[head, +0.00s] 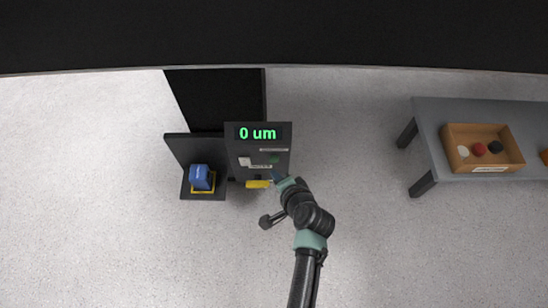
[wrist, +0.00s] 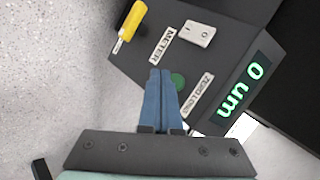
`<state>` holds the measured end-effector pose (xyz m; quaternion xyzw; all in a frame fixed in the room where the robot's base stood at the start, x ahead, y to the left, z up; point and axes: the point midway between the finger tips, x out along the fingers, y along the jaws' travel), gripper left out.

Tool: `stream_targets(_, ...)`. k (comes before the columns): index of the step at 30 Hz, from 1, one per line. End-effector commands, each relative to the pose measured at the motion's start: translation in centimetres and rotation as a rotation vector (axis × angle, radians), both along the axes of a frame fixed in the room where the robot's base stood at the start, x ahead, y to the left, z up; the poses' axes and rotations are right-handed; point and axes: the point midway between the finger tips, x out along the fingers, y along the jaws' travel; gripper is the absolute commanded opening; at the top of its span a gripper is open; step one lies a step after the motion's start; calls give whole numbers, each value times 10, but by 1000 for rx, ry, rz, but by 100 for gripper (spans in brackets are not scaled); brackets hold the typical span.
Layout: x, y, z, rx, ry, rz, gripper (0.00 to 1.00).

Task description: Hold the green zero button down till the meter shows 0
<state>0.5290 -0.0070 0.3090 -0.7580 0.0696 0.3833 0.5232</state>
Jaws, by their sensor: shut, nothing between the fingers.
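The meter display (head: 257,133) on the dark panel (head: 235,155) reads "0 um" in green. It also shows in the wrist view (wrist: 241,89), turned on its side. The green zero button (wrist: 179,81) is on the panel beside the zero label (wrist: 198,95). The button also shows small in the head view (head: 275,160). My gripper (wrist: 166,72) is shut and empty. Its blue fingertips lie right beside the button in the wrist view and partly cover it. I cannot tell whether they touch or press it.
A white rocker switch (wrist: 199,33) and a yellow handle (wrist: 131,21) are on the panel near the button. A blue block (head: 200,177) sits on a stand to the left. A bench (head: 440,122) with a wooden tray (head: 457,133) stands at the right, clear of my arm.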

Motion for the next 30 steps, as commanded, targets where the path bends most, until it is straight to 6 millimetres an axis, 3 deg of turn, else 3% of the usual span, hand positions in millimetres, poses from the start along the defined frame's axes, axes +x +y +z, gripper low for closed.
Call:
stream_targets(12, -37, 0, 1, 1, 1, -1, 0)
stream_targets(30, -38, 0, 1, 1, 1, -1, 0)
